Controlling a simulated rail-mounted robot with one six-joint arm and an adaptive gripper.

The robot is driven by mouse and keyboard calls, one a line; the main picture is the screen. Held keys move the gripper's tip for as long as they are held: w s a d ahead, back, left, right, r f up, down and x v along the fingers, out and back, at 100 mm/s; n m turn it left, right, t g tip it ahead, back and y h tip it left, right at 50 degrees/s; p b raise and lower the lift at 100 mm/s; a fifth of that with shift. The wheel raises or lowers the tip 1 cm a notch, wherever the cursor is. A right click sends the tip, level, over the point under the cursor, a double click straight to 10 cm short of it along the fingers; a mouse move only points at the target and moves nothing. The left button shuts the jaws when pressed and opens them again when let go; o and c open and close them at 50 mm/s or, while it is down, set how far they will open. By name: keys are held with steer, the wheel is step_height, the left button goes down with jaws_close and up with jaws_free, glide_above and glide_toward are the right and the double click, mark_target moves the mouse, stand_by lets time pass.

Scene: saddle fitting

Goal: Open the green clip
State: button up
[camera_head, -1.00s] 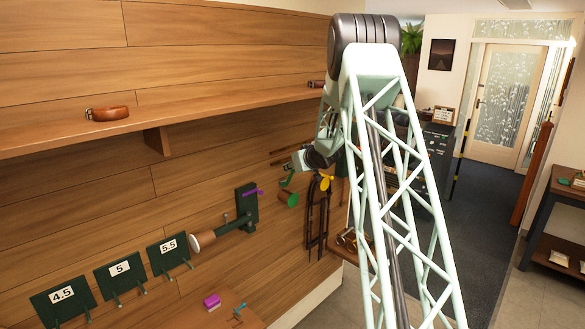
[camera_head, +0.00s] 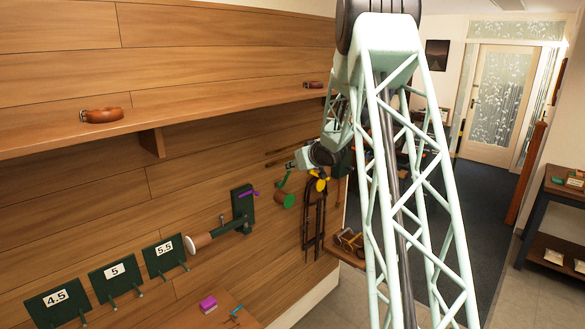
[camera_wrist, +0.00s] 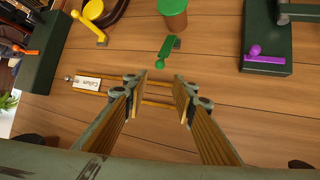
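In the head view the green clip (camera_head: 282,182) is beside a green-ended cylinder (camera_head: 285,200). My gripper (camera_wrist: 162,83) is open, its two fingers apart with nothing between them but wall. In the head view my gripper (camera_head: 291,165) is close to the clip, at its upper right. Contact with the clip is not visible.
A purple lever (camera_wrist: 265,58) on a dark green block is to the right in the wrist view. A yellow lever (camera_wrist: 94,27) and an orange one (camera_wrist: 20,49) are to the left. A labelled rail (camera_wrist: 88,84) runs behind my fingers. A shelf (camera_head: 200,121) overhangs the wall.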

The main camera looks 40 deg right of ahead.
steer(key=shift+v, duration=2.15)
steer(key=s+a+r+g+h+b, duration=0.15)
steer(key=s+a+r+b, duration=0.3)
steer(key=s+a, duration=0.75)
steer(key=s+a+r+g+y+b, duration=0.1)
steer(key=s+a+r+g+b, duration=0.3)
steer(key=s+a, duration=0.8)
steer(key=s+a+f+y+b, duration=0.1)
steer(key=s+a+f+b, duration=0.2)
steer(key=s+a, duration=0.5)
steer(key=s+a+f+n+g+y+b, duration=0.1)
steer(key=s+a+f+b, duration=0.3)
steer(key=s, duration=1.3)
steer(key=s+a+f+g+y+b, duration=0.1)
steer(key=s+a+f+b, duration=0.2)
steer(key=s+a+f, duration=0.4)
steer(key=s+a, duration=0.5)
steer(key=s, duration=0.1)
steer(key=shift+s+f, duration=0.2)
steer(key=shift+s, duration=0.05)
